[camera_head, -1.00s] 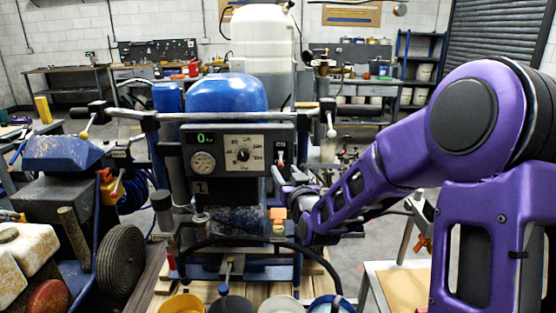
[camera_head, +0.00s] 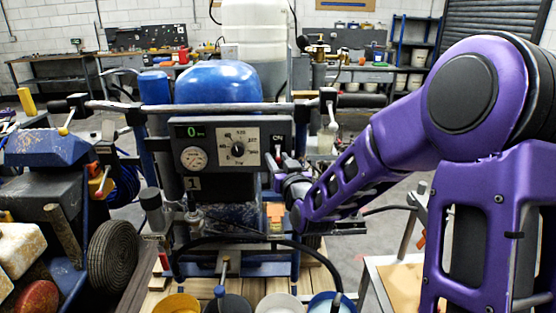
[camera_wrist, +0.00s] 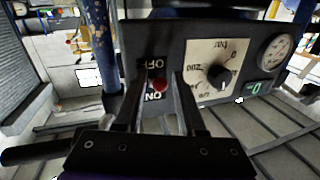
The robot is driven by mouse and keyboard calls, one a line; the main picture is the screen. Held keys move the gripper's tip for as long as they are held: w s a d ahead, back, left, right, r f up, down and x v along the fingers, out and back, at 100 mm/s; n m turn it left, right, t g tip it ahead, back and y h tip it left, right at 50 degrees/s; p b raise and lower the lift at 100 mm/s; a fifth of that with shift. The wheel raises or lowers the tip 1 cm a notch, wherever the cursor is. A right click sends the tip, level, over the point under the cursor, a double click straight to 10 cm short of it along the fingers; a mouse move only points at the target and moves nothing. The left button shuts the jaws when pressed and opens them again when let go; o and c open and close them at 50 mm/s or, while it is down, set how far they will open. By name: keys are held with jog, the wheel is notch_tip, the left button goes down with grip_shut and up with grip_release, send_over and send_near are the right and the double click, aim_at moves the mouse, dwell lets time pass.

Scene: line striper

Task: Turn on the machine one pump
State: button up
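Machine one is a line striper with a blue engine cover (camera_head: 218,82) and a dark control panel (camera_head: 226,170) marked 1. Its display (camera_head: 192,131) reads 0. The panel carries a dial (camera_head: 238,149) and a gauge (camera_head: 194,158). The pump switch (camera_wrist: 160,86) has a red tip and sits between OFF and ON labels, which appear upside down in the wrist view. My gripper (camera_wrist: 157,88) is open, its two fingers on either side of the switch; I cannot tell if they touch it. In the head view my gripper (camera_head: 280,176) is at the panel's right edge, partly hiding the switch.
Another machine with a ribbed wheel (camera_head: 112,258) stands at the left. Several buckets, one yellow (camera_head: 177,303), line the front. A handlebar (camera_head: 230,106) crosses above the panel. A small table (camera_head: 400,285) stands at the right. A black hose arches below the panel.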

aim_at(278, 157)
grip_shut()
jog(key=shift+r, duration=0.2)
jog(key=r+g+p, duration=0.1)
jog(key=p, duration=0.3)
jog(key=shift+s+r+g, duration=0.1)
jog(key=shift+r+g, duration=0.05)
jog(key=shift+g, duration=0.25)
jog(key=g+p, duration=0.1)
jog(key=p, duration=0.1)
jog(key=r+m+g+p, duration=0.1)
jog(key=p, duration=0.1)
jog(key=shift+g+h, duration=0.3)
jog(key=shift+h, duration=0.1)
jog(key=g+p, duration=0.2)
jog(key=shift+r+p, duration=0.2)
jog(key=shift+p, duration=0.2)
jog(key=shift+r+m+g+h, duration=0.15)
jog(key=shift+m+g, duration=0.1)
jog(key=shift+g, duration=0.5)
jog(key=shift+r+m+g+h, duration=0.15)
jog(key=shift+m+g, duration=0.1)
jog(key=shift+g, duration=0.5)
